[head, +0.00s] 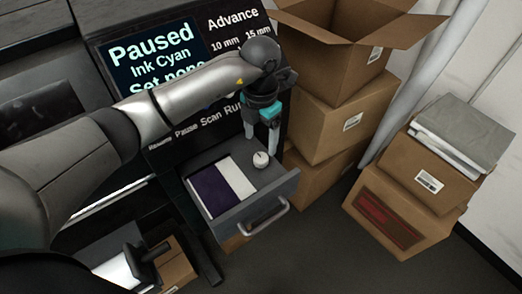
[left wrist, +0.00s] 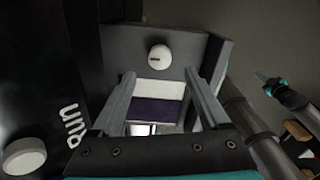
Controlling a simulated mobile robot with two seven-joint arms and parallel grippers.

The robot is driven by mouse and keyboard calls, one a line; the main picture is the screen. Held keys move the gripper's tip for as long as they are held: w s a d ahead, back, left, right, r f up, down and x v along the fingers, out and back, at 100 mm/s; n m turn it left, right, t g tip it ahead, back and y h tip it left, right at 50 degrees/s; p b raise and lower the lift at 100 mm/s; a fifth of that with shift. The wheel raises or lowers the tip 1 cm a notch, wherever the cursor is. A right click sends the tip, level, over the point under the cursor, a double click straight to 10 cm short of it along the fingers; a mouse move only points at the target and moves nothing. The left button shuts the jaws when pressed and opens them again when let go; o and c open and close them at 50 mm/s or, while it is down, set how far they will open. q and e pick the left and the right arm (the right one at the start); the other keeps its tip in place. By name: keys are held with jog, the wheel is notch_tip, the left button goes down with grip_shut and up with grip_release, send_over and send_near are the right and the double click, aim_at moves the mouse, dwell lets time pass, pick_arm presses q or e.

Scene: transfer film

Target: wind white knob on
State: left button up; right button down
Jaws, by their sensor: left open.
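The white knob (head: 261,159) is a small round knob with a dark mark, on the grey panel of the pulled-out drawer (head: 286,186). In the left wrist view the knob (left wrist: 160,54) shows beyond the fingertips, between them across the picture. My left gripper (head: 262,138) points down just above the knob, its two grey fingers apart and nothing between them; it also shows in the left wrist view (left wrist: 160,85). The knob looks apart from the fingers. My right gripper is not clearly seen in the head view.
A purple and white sheet (head: 222,187) lies in the drawer. The printer screen (head: 150,55) reads "Paused", "Ink Cyan". Another white round knob (left wrist: 24,156) sits beside "Run" in the left wrist view.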

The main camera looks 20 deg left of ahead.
aim_at(261, 157)
pick_arm(q)
notch_tip(261, 157, down, 6)
jog(key=shift+r, duration=0.1)
jog(key=shift+f, duration=0.5)
jog(key=shift+w, duration=0.1)
grip_shut()
pick_arm(e)
jog(key=shift+w+r, duration=0.2)
jog(key=shift+w, duration=0.3)
jog(key=shift+w+r, duration=0.2)
jog(key=shift+w, duration=0.25)
